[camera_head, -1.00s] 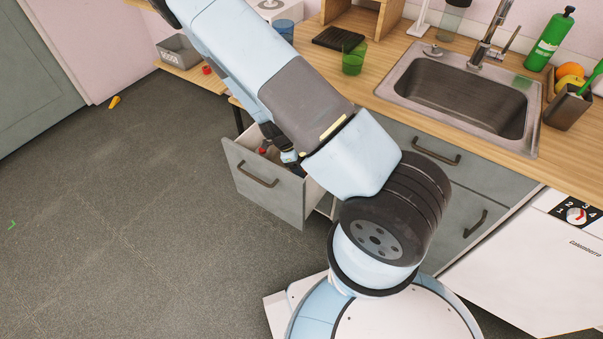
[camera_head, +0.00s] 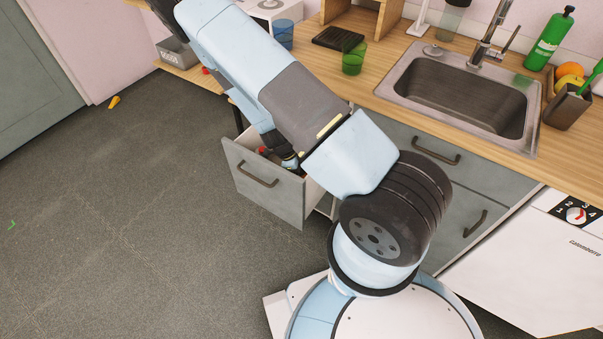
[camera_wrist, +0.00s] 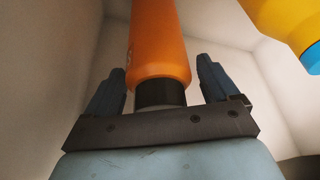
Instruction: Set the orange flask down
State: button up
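The orange flask (camera_wrist: 160,48), with a black end (camera_wrist: 160,93), lies between the two fingers of my gripper (camera_wrist: 161,66) in the wrist view. Its black end points toward the palm. The dark blue fingers stand apart, with a narrow gap showing on each side of the flask, so my gripper looks open around it. Pale walls surround them in the wrist view. In the head view my wrist reaches down at the open drawer (camera_head: 265,188); my fingers are mostly hidden there, and I cannot make out the flask.
A yellow object with a blue end (camera_wrist: 290,25) is close by at the upper right of the wrist view. A small red thing (camera_head: 263,151) shows in the drawer. The counter with a green cup (camera_head: 354,59) and the sink (camera_head: 460,95) is beside the drawer.

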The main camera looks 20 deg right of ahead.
jog(key=shift+o, duration=0.4)
jog(key=w+a+r+n+y, duration=0.1)
jog(key=a+r+n+y, duration=0.2)
jog(key=r, duration=1)
jog(key=w+a+r+n+y, duration=0.1)
jog(key=a+r+n, duration=0.25)
jog(key=r, duration=1.05)
notch_tip(320, 180, up, 13)
jog(key=s+n+t+y, duration=0.1)
jog(key=s+n+t, duration=0.2)
jog(key=n, duration=0.2)
jog(key=s+d+r+n+t, duration=0.2)
jog(key=s+d+r+n, duration=0.1)
jog(key=s+r+n, duration=0.3)
jog(key=s+d+r+n+t+h, duration=0.1)
jog(key=s+d+r+n+t, duration=0.1)
jog(key=s+r+n, duration=0.4)
jog(key=shift+s+d+r+t, duration=0.3)
jog(key=shift+s+d+r, duration=0.55)
jog(key=shift+s+r, duration=2.25)
jog(key=shift+w+r, duration=0.55)
jog(key=shift+c, duration=0.3)
